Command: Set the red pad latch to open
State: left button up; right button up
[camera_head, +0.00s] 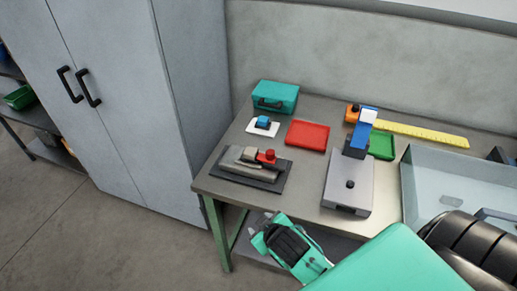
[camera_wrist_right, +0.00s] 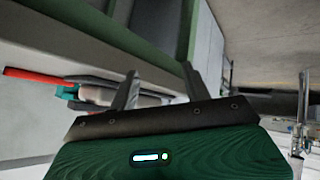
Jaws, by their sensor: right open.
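The red latch (camera_head: 267,157) is a small red knob on the right end of a grey clamp-like device (camera_head: 240,163), on a dark base plate near the table's front left. Whether it is open or closed is too small to tell. My right gripper (camera_head: 258,223) is in front of the table's front edge and lower in the picture than the device, apart from it. In the right wrist view its two fingers (camera_wrist_right: 160,72) are spread with nothing between them. My left gripper is not in view.
The table (camera_head: 225,135) also holds a teal case (camera_head: 275,96), white pad with blue knob (camera_head: 262,125), red tray (camera_head: 307,135), grey box device (camera_head: 349,185), green tray (camera_head: 382,146), yellow ruler (camera_head: 430,133) and clear bin (camera_head: 450,180). A grey cabinet (camera_head: 125,90) stands left.

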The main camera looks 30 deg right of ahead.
jog(key=w+a+r+n+t+y, duration=0.25)
jog(key=w+r+t, duration=0.3)
jog(key=r, duration=0.55)
jog(key=w+a+r+n+t+y, duration=0.2)
jog(key=w+r+n+t, duration=0.3)
jog(key=r, duration=0.6)
jog(key=w+a+r+n+g+y, duration=0.2)
jog(key=a+r+n+y, duration=0.5)
jog(key=n+y, duration=0.4)
jog(key=n+g+h, duration=1.5)
jog(key=n+g, duration=0.1)
jog(key=g, duration=0.2)
send_near(271, 152)
jog(key=shift+y, duration=0.25)
notch_tip(271, 152, down, 9)
jog(key=p, duration=0.3)
jog(key=shift+d+f, duration=0.1)
jog(key=shift+d, duration=0.05)
